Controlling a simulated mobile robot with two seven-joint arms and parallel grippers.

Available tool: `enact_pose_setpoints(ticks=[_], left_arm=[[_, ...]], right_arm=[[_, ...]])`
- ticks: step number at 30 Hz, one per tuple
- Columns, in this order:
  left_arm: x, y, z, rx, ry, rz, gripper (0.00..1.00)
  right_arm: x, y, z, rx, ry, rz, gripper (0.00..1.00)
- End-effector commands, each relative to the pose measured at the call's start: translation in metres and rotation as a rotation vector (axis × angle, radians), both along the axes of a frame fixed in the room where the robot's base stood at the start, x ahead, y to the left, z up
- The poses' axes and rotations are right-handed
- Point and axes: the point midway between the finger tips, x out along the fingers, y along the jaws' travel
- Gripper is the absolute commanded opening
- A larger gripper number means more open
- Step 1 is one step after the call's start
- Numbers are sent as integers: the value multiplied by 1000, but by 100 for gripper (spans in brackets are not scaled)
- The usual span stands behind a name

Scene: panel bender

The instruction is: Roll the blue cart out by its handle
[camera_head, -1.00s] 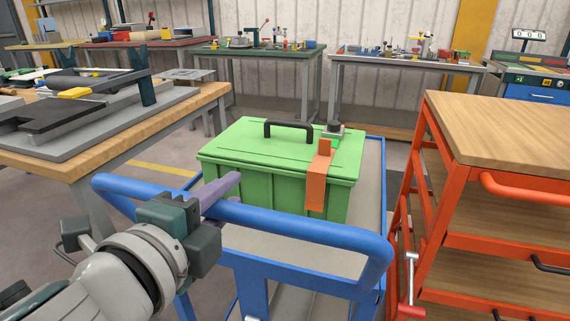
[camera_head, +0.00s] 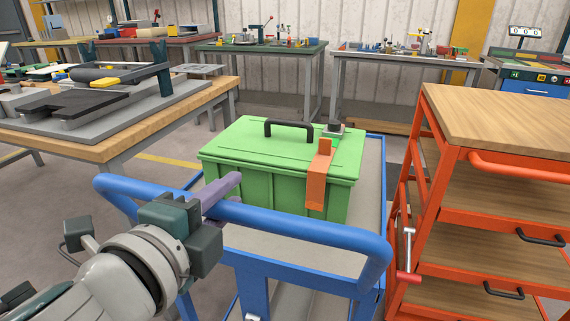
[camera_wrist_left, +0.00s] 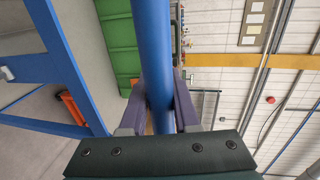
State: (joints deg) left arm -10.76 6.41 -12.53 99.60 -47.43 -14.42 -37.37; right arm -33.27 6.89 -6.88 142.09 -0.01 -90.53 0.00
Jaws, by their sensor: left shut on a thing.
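The blue cart (camera_head: 374,205) stands in front of me, with its tubular blue handle (camera_head: 300,226) nearest to me. A green toolbox (camera_head: 275,180) with a black grip and an orange strip hanging at its right front rides on its deck. My left gripper (camera_head: 222,198) is shut on the handle, left of its middle. In the left wrist view the blue handle tube (camera_wrist_left: 152,50) runs between the two purple fingers (camera_wrist_left: 158,110). My right gripper is in neither view.
An orange shelf unit with a wooden top (camera_head: 500,115) stands close on the cart's right. A wooden workbench (camera_head: 110,150) with a grey machine stands on the left. Two benches (camera_head: 265,48) with small parts stand along the back wall. Grey floor shows between bench and cart.

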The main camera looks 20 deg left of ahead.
Motion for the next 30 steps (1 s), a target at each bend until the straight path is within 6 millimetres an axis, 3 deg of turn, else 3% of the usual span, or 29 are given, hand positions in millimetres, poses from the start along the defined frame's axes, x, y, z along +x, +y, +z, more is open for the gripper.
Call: enact_pose_setpoints(ticks=[5, 6, 13, 23, 30], left_arm=[[0, 0, 0, 0, 0, 0, 0], [0, 0, 0, 0, 0, 1, 33], [0, 0, 0, 0, 0, 0, 59], [-4, 0, 0, 0, 1, 0, 59], [-41, 1, 7, -1, 3, -1, 59]], right_arm=[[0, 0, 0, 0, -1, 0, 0], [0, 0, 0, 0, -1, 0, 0], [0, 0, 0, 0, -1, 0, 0], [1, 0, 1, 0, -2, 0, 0], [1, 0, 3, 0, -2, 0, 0]])
